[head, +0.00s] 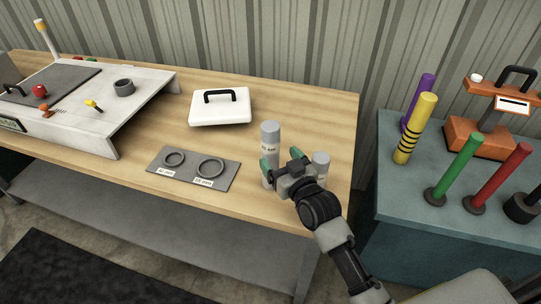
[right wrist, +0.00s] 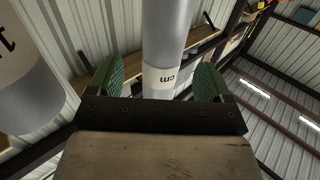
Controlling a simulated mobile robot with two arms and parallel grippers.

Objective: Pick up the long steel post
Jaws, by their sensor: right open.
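The long steel post (head: 270,135) stands upright near the right end of the wooden bench, a light grey cylinder with a printed label. A shorter steel post (head: 321,159) stands to its right. My right gripper (head: 282,160) is open at the long post, with its green fingers low beside it. In the right wrist view the post (right wrist: 166,35) rises between the two open fingers (right wrist: 158,72), with a gap at each side. The other post (right wrist: 22,85) shows large at the left there. My left gripper is not in view.
A dark plate (head: 190,183) with two labelled rings lies left of the posts. A white block with a black handle (head: 222,110) sits behind it. A sloped console (head: 100,130) fills the bench's left. A teal cabinet (head: 400,190) with coloured posts stands at the right.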

